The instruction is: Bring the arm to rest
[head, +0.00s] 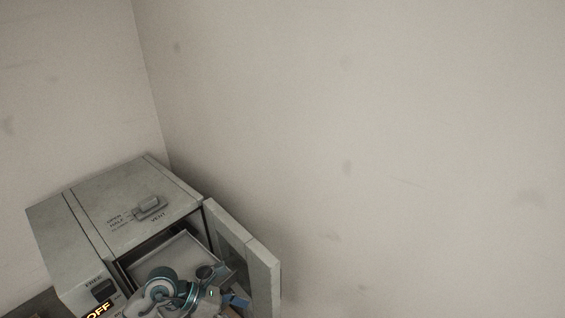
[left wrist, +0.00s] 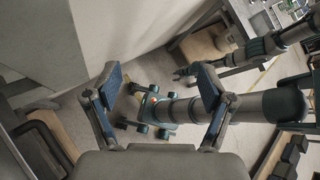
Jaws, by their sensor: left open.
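My left arm (head: 172,290) shows at the bottom of the head view, in front of the open front of a grey box-shaped unit (head: 120,198). In the left wrist view my left gripper (left wrist: 160,82) is open, its two blue-padded fingers wide apart with nothing between them. My other arm (left wrist: 258,48) reaches in from the upper right of that view. Its end (left wrist: 186,72), apparently my right gripper, is small and partly behind a finger, so its jaws cannot be read.
The unit has a vent lever (head: 150,207) on top, a front switch (head: 103,289) and a lit OFF sign (head: 99,310). Its door (head: 262,275) stands open to the right, close to my arm. A plain wall (head: 400,150) is behind. A bench (left wrist: 205,42) shows in the wrist view.

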